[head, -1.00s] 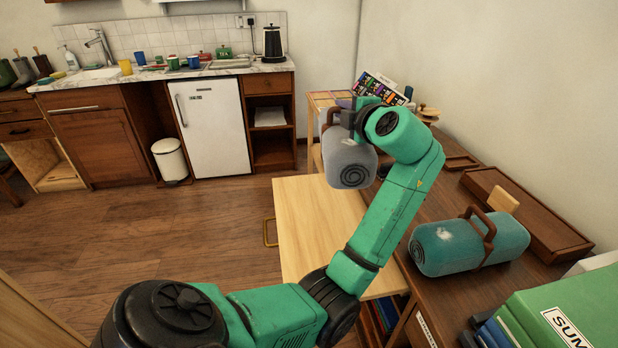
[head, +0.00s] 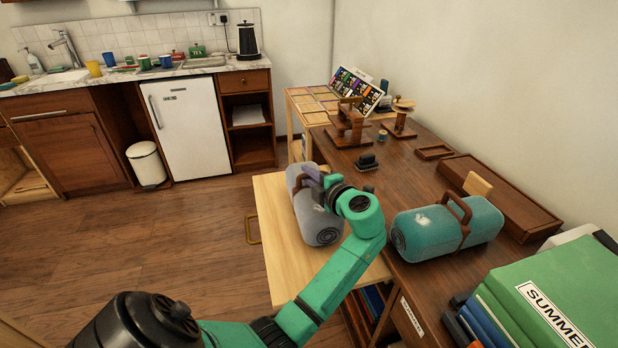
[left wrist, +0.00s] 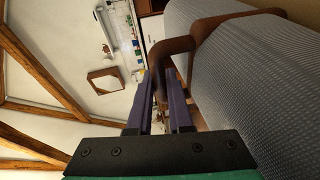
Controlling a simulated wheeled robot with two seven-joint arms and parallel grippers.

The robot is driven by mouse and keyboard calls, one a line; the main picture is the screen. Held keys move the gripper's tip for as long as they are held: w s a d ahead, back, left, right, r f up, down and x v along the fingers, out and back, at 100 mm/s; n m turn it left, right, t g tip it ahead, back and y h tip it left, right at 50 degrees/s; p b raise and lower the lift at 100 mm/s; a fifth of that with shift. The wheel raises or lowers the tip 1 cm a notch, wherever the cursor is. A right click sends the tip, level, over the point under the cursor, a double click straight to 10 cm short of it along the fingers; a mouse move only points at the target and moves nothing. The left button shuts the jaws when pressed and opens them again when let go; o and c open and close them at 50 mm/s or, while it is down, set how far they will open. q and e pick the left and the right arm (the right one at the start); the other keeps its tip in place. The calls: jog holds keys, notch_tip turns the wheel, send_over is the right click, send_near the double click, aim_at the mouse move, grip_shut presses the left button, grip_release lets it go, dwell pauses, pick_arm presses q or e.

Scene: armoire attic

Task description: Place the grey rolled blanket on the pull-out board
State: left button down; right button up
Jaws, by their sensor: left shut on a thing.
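The grey rolled blanket (head: 318,222) is at the pale wooden pull-out board (head: 282,270) in the head view, lying lengthwise over its right half. I cannot tell whether its underside touches the board. My left gripper (head: 326,182) is shut on the blanket's brown carrying handle. In the left wrist view, the purple fingers (left wrist: 162,108) close around the brown handle (left wrist: 190,45), with the grey blanket (left wrist: 250,85) filling the right side. My right gripper is not in view.
A teal rolled blanket (head: 447,228) with a brown handle lies on the dark desk (head: 400,165) right of the board. The board's left part is bare. A brass handle (head: 252,229) sticks out at its left edge.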

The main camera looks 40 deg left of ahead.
pick_arm(q)
jog(key=shift+f, duration=0.45)
jog(key=shift+f, duration=0.1)
jog(key=c, duration=0.8)
grip_release()
jog(key=shift+c, duration=0.2)
